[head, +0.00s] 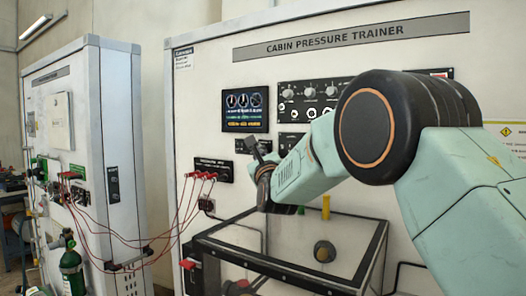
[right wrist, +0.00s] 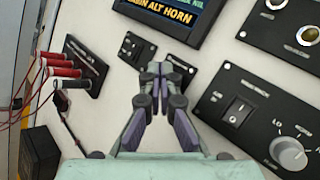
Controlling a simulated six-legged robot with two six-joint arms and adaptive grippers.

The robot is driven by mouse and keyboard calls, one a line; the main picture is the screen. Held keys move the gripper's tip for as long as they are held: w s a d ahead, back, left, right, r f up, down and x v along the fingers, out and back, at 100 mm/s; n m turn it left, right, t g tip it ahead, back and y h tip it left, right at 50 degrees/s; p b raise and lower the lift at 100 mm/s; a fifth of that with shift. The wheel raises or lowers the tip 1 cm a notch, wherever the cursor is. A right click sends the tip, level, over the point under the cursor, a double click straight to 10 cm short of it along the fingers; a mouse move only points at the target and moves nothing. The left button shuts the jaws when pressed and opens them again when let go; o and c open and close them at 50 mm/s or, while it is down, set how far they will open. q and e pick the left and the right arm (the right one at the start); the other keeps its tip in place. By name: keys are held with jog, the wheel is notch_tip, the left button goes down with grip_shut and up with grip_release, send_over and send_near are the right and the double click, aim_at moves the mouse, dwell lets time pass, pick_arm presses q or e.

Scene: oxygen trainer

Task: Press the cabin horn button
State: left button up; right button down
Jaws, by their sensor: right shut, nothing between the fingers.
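My right gripper (head: 256,150) is shut and empty in front of the cabin pressure trainer panel (head: 240,75). In the right wrist view its closed fingertips (right wrist: 160,70) point at the panel face, just right of and below a small black plate (right wrist: 136,50) with two small controls. Whether the fingertips touch the panel cannot be told. My left gripper is not in view.
A plate with a rocker switch (right wrist: 235,108) and a knob (right wrist: 288,152) lies to the right. Red plugs (right wrist: 60,70) with leads are at left. A clear-topped box (head: 300,240) juts out below the gripper. A second cabinet (head: 115,150) stands at left.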

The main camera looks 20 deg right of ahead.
jog(key=shift+w+d+r, duration=0.1)
jog(key=shift+w+d, duration=0.1)
jog(key=shift+d, duration=0.15)
dwell(0.7)
jog(key=shift+a+b, duration=0.1)
jog(key=shift+b, duration=0.2)
jog(key=shift+s+a+b, duration=0.4)
jog(key=shift+a+b, duration=0.1)
jog(key=shift+a, duration=0.05)
jog(key=shift+s+a, duration=0.15)
jog(key=shift+s+a+b, duration=0.65)
jog(key=shift+s+a, duration=0.1)
jog(key=shift+a, duration=0.15)
jog(key=shift+s+a+b, duration=0.6)
jog(key=shift+s+a, duration=0.1)
jog(key=shift+a, duration=0.2)
